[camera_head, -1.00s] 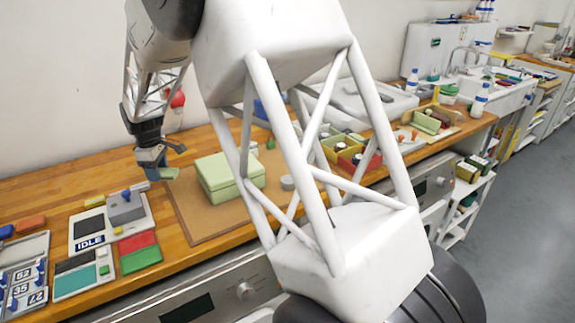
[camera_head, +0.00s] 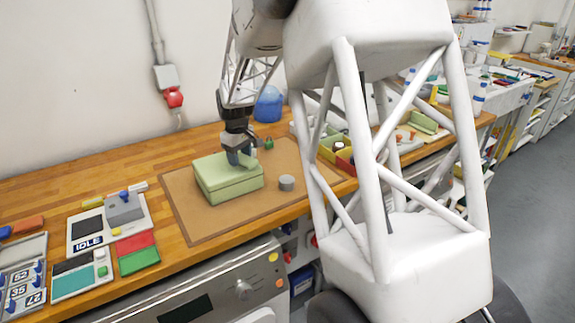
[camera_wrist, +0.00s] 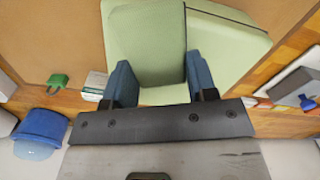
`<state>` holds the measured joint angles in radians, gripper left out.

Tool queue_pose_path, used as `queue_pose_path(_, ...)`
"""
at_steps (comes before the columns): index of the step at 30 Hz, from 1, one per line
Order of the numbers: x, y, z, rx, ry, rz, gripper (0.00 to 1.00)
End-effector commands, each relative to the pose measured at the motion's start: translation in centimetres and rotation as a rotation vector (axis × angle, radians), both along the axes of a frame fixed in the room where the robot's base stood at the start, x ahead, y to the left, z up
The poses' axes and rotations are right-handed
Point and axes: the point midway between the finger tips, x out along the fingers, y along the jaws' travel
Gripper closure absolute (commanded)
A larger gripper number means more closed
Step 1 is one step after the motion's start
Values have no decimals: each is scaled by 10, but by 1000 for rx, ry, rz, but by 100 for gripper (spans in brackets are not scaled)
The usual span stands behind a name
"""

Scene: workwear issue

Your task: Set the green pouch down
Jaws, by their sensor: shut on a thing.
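My gripper (camera_head: 240,158) points down over the back right part of a light green closed box (camera_head: 225,185) in the head view. In the wrist view its two blue fingers (camera_wrist: 160,85) are shut on the green pouch (camera_wrist: 160,60), which shows as a pale green surface between them. The pouch and the box (camera_wrist: 230,45) are nearly the same green, so their boundary is hard to make out. In the head view the pouch is mostly hidden by the gripper. I cannot tell whether the pouch touches the box.
The box stands on a brown mat (camera_head: 205,228) on the wooden bench. A grey round piece (camera_head: 286,183) is to its right, and a small green padlock-like item (camera_head: 268,143) behind. A red and green pad (camera_head: 137,255) lies left. The mat's front is clear.

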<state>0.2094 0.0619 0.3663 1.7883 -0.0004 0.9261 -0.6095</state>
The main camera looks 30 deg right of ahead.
Motion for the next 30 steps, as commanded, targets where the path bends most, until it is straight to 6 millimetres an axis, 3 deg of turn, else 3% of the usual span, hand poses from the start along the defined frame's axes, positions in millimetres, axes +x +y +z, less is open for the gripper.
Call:
queue_pose_path(9,-37,-72,0,0,0,-190,71)
queue_pose_path(18,-72,-125,-1,-1,-2,-346,71)
queue_pose_path(23,-86,-142,-2,0,-1,-402,71)
queue_pose_path(30,-85,-142,-41,0,1,-402,71)
